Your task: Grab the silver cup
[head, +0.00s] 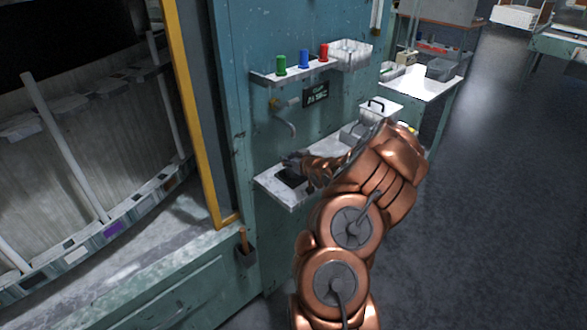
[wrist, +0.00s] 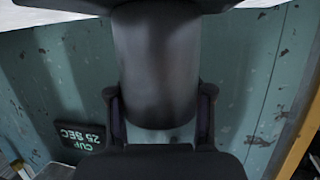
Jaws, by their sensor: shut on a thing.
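The silver cup (wrist: 156,62) fills the middle of the wrist view as a smooth, dark grey metal cylinder. My gripper (wrist: 158,95) has one finger on each side of it and is shut on the cup. In the head view my gripper (head: 294,163) is over the left part of a small pale ledge on the teal machine, by a dark square patch (head: 290,177). The cup cannot be told apart from the gripper there. Whether the cup still touches a surface cannot be told.
A bent spout (head: 286,122) and a small dark sign (head: 315,94) are on the teal wall above. An upper shelf holds green (head: 281,63), blue (head: 304,58) and red (head: 324,51) pieces and a clear bin (head: 351,54). Open floor lies right.

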